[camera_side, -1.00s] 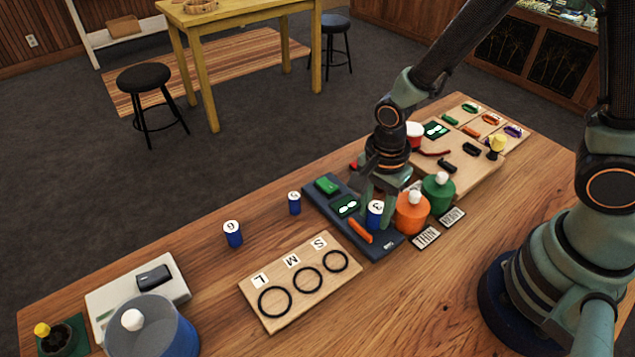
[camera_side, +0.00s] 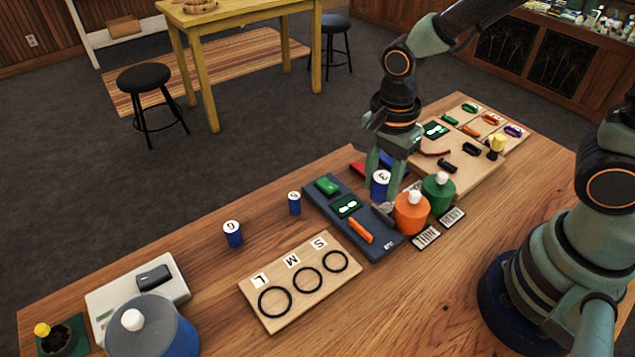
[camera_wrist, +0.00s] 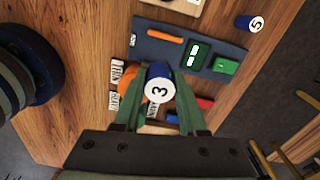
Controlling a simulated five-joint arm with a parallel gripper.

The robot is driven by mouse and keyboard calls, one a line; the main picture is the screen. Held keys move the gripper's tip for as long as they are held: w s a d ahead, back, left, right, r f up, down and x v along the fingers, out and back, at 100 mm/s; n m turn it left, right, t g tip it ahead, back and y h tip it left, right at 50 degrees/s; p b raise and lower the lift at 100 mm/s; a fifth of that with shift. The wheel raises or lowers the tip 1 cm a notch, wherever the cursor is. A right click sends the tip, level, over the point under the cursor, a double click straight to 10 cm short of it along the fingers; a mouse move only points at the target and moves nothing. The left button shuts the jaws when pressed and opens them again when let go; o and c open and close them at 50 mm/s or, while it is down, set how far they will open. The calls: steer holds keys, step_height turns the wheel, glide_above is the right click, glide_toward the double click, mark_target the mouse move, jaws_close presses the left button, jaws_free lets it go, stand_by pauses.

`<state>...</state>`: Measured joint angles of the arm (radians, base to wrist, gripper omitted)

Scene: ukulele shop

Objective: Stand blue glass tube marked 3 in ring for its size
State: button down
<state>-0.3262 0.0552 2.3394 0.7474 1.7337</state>
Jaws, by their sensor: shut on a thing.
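The blue tube marked 3 (camera_side: 380,186) is held upright between the fingers of my gripper (camera_side: 384,180), above the back right end of the dark blue tray. In the wrist view its white top with the 3 (camera_wrist: 158,90) shows between both fingers of my gripper (camera_wrist: 158,82). A wooden ring board (camera_side: 262,313) has three black rings: L (camera_side: 263,309), M (camera_side: 296,286) and S (camera_side: 327,267). All three rings are empty. Two other blue tubes stand on the table: one marked 9 or 6 (camera_side: 233,239) and a smaller one marked 5 (camera_side: 295,207), which also shows in the wrist view (camera_wrist: 245,22).
The dark blue tray (camera_side: 378,251) holds a green block (camera_side: 327,186), a display (camera_side: 347,206) and an orange bar (camera_side: 360,230). Orange (camera_side: 410,222) and green (camera_side: 438,200) jars stand close right of my gripper. A large blue jar (camera_side: 170,335) is front left.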

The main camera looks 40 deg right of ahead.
step_height(320, 180, up, 12)
steer(key=n, duration=0.5)
glide_above(274, 303)
step_height(274, 303, down, 20)
steer(key=shift+f, duration=0.15)
steer(key=shift+c, duration=2.3)
jaws_free()
